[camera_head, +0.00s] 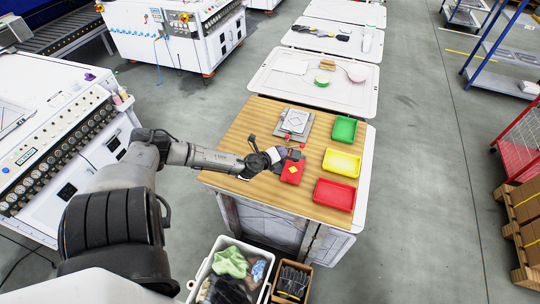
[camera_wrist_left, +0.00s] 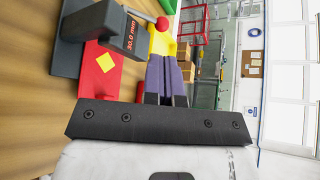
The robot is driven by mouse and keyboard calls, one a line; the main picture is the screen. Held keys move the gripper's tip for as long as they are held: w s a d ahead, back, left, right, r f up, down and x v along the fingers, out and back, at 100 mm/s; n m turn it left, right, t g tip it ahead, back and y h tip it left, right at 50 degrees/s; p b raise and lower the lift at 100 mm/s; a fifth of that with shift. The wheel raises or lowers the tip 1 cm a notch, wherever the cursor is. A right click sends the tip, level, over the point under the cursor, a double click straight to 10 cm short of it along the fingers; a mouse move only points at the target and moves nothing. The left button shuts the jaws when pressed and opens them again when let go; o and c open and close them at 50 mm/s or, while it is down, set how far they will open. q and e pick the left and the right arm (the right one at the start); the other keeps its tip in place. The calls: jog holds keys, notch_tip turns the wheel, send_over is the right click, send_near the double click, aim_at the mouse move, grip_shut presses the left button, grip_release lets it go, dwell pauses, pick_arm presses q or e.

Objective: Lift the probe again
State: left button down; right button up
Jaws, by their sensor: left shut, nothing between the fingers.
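The red block also shows in the head view (camera_head: 292,172), on the wooden tabletop. My left gripper (camera_wrist_left: 168,62) has its purple-grey fingers together and empty, beside the probe and apart from it in the wrist picture. In the head view the gripper (camera_head: 291,154) is at the block's far side. My right gripper is not in view.
Green (camera_head: 344,129), yellow (camera_head: 341,162) and red (camera_head: 334,194) trays line the table's right side. A grey plate fixture (camera_head: 294,123) lies behind the gripper. A white bin (camera_head: 207,267) and a cardboard box (camera_head: 292,281) stand on the floor in front.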

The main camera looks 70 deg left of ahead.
pick_arm(q)
jog(key=v, duration=0.6)
jog(key=shift+w+d, duration=0.1)
